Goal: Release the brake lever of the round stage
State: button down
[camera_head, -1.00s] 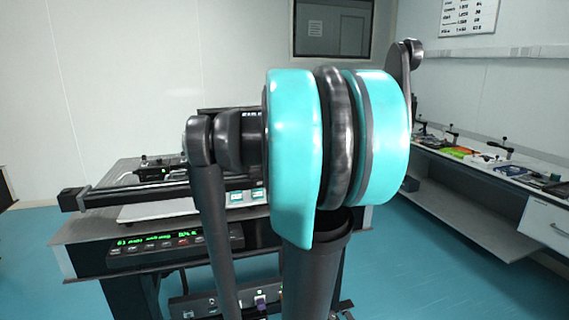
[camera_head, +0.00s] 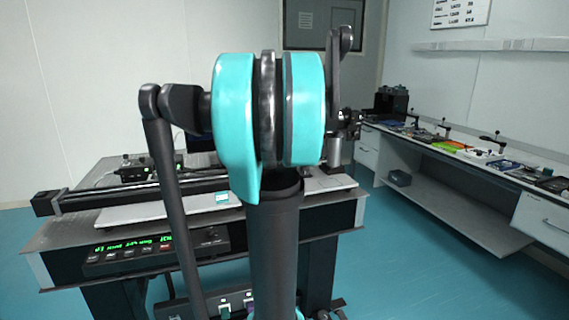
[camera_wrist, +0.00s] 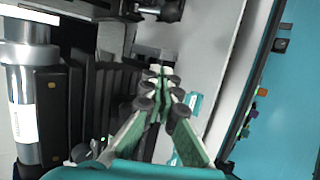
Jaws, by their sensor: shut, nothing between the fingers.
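My gripper (camera_wrist: 162,88) shows in the wrist view with its green-lined fingers together and nothing between them. It is over the equipment on the optical table, beside black ribbed parts (camera_wrist: 110,95) on its left and a pale flat plate (camera_wrist: 215,50) on its right. In the head view my own arm hides the gripper and much of the table (camera_head: 60,240). I cannot make out the round stage or its brake lever for certain in either view.
A silver post (camera_head: 338,150) stands on the table's right. A long black rail (camera_head: 90,197) and a control box with green display (camera_head: 150,250) are at the left. A bench (camera_head: 470,165) with tools runs along the right wall. Blue floor (camera_head: 410,240) lies between.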

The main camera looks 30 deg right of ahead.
jog(key=x, duration=0.9)
jog(key=shift+d, duration=0.35)
jog(key=shift+s+d+r, duration=0.3)
jog(key=shift+s+d, duration=0.25)
jog(key=shift+s+d+r, duration=0.35)
jog(key=shift+s+d, duration=0.15)
jog(key=shift+s, duration=0.1)
